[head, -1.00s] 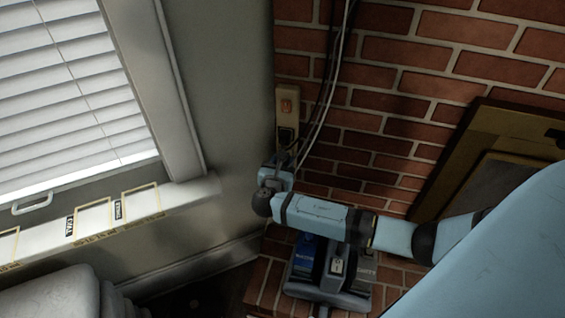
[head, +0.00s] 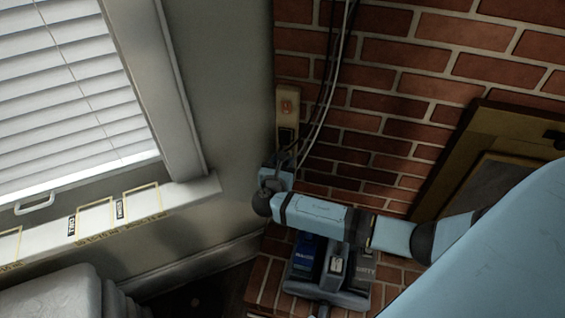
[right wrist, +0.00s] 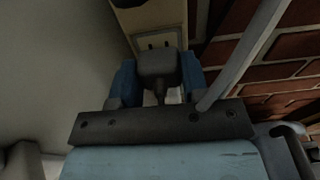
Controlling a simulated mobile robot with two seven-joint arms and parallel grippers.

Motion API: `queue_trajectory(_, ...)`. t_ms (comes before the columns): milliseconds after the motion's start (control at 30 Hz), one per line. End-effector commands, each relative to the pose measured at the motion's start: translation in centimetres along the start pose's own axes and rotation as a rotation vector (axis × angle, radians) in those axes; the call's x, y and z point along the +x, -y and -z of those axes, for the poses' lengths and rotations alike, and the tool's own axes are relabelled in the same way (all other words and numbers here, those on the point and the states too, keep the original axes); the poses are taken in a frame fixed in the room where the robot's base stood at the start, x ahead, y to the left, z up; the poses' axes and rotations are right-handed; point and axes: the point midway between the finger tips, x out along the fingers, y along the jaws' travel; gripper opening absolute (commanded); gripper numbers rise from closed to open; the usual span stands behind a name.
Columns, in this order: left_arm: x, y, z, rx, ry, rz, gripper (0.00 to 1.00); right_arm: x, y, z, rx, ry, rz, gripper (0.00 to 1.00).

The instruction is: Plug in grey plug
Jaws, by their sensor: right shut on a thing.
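The grey plug (right wrist: 158,68) is between the two blue fingers of my right gripper (right wrist: 157,75) in the right wrist view. The gripper is shut on it. Just beyond the plug is a socket (right wrist: 158,40) with two dark slots showing above the plug; I cannot see the prongs, and a small distance seems to separate them. In the head view the beige outlet strip (head: 287,110) stands upright in the wall corner, and my right gripper (head: 279,163) is just below its lower, dark socket. The plug itself is hidden there. My left gripper is not in view.
Dark and white cables (head: 328,95) hang down the brick wall (head: 410,70) beside the strip. A stand with several boxes (head: 333,268) sits below my right arm. A wooden frame (head: 480,140) leans at the right. A windowsill (head: 120,215) is at the left.

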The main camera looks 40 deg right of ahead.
Motion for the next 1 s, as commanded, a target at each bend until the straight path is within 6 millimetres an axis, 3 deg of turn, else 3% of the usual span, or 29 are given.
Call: queue_trajectory(1000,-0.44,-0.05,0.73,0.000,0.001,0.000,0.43,0.08,0.00,-0.04,0.000,0.000,0.000,0.21)
